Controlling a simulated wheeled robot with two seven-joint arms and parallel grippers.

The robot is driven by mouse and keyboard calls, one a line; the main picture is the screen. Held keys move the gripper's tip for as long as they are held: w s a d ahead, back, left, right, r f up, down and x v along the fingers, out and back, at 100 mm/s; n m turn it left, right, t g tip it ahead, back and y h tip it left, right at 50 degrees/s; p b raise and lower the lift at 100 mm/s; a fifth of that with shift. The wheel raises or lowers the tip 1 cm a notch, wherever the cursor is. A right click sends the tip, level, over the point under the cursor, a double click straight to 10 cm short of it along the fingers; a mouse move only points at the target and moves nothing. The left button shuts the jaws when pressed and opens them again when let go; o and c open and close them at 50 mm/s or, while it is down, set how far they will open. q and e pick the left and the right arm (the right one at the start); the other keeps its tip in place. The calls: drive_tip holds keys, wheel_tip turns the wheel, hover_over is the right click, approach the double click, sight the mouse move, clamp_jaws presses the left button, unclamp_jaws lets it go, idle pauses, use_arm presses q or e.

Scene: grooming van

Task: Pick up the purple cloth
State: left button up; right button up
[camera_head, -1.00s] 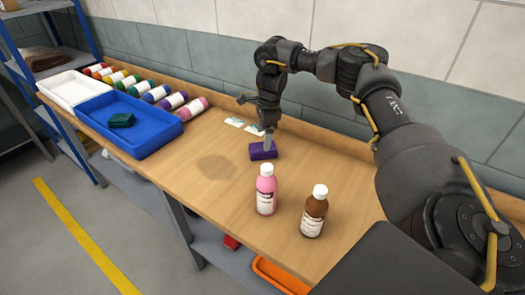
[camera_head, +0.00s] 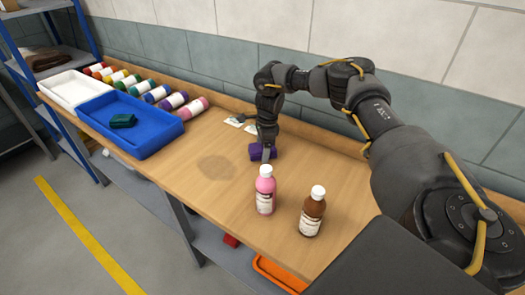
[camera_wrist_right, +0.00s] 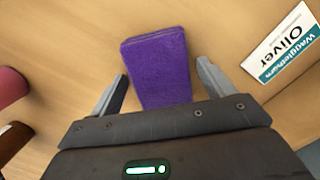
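The purple cloth (camera_head: 256,152) is a small folded block on the wooden table, behind the pink bottle. In the right wrist view the cloth (camera_wrist_right: 156,65) lies between and ahead of the two fingertips. My right gripper (camera_head: 268,152) points down at the cloth, its fingers partly hiding it in the head view. In the wrist view the right gripper (camera_wrist_right: 160,82) is open, with a finger on each side of the cloth and a visible gap on each side. My left gripper is not in view.
A pink bottle (camera_head: 265,190) and a brown bottle (camera_head: 312,212) stand in front of the cloth. A card reading "Oliver" (camera_wrist_right: 287,45) lies beside it. A blue tray (camera_head: 160,142) with a green cloth (camera_head: 122,121), a white tray (camera_head: 58,90) and several lying bottles are farther left.

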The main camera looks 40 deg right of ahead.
drive_tip(key=c, duration=0.9)
drive_tip(key=shift+r, duration=0.1)
drive_tip(key=shift+r+b, duration=0.45)
drive_tip(key=shift+r, duration=0.1)
drive_tip(key=a+r, duration=0.1)
drive_tip(key=r, duration=0.1)
drive_tip(key=s+a+r+b, duration=0.1)
drive_tip(key=r, duration=0.2)
drive_tip(key=s+a+r, duration=0.1)
drive_tip(key=a+r, duration=0.1)
drive_tip(key=shift+s+r, duration=0.25)
drive_tip(key=shift+c, duration=0.3)
drive_tip(key=s+a+r+b, duration=0.1)
drive_tip(key=s+a+r, duration=0.3)
drive_tip(key=a, duration=0.3)
drive_tip(key=shift+s+a+r, duration=0.15)
drive_tip(key=shift+s+a, duration=0.2)
drive_tip(key=shift+s, duration=0.35)
